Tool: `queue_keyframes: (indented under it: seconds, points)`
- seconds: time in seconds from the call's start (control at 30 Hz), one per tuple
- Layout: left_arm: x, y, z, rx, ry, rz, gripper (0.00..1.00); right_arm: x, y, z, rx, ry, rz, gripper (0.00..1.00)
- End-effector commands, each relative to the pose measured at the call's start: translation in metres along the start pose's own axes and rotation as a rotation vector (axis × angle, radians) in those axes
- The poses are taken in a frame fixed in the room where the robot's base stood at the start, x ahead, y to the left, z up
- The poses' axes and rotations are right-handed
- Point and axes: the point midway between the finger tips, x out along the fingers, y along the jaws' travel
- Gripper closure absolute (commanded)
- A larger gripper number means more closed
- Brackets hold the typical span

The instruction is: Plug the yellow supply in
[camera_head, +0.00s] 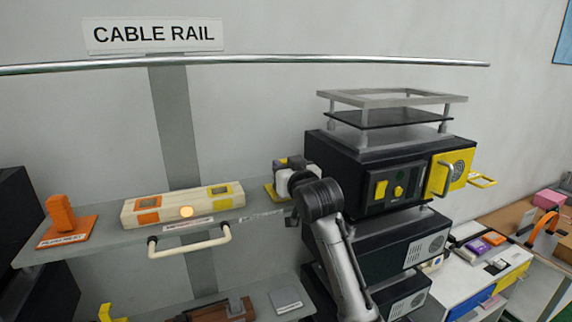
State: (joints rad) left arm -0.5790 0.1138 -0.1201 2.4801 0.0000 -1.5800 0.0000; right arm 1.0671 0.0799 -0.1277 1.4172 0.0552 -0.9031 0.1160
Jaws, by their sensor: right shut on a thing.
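A cream socket block (172,210) sits on the grey shelf at the left. It has an orange-edged socket (148,203) at its left, a yellow-edged socket (221,191) at its right and a glowing orange lamp (186,212) between them. The yellow supply (271,192) is at the shelf's right end, mostly hidden; a yellow base edge shows. My right gripper (284,178) is there, shut on it; the fingertips are hard to make out. My left gripper is not in view.
An orange supply (62,217) stands at the shelf's left end. A white handle (190,241) sticks out below the shelf front. A black machine stack (387,165) with a yellow door (457,170) stands close right of my right arm. A metal rail (250,60) runs above.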

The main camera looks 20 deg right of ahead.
Motion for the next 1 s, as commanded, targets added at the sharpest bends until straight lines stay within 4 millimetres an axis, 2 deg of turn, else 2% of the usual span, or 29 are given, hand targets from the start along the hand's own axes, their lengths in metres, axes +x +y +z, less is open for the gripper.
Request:
queue_keyframes:
  seconds: [0.27, 0.3, 0.6, 0.87, 1.0]
  points:
    - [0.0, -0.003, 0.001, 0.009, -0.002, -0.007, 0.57, -0.001, 0.0, 0.001, 0.0, 0.001, 0.0, 0.92]
    - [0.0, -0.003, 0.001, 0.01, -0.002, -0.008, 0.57, -0.001, 0.0, 0.001, 0.0, 0.001, 0.0, 0.66]
    - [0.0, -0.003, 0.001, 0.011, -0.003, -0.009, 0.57, -0.001, 0.0, 0.001, 0.0, 0.001, 0.0, 0.39]
    - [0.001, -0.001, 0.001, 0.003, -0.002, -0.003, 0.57, -0.002, 0.0, 0.001, 0.0, 0.0, 0.0, 0.39]
    - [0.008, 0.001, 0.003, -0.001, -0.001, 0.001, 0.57, -0.012, 0.0, 0.003, 0.0, 0.002, 0.0, 0.39]
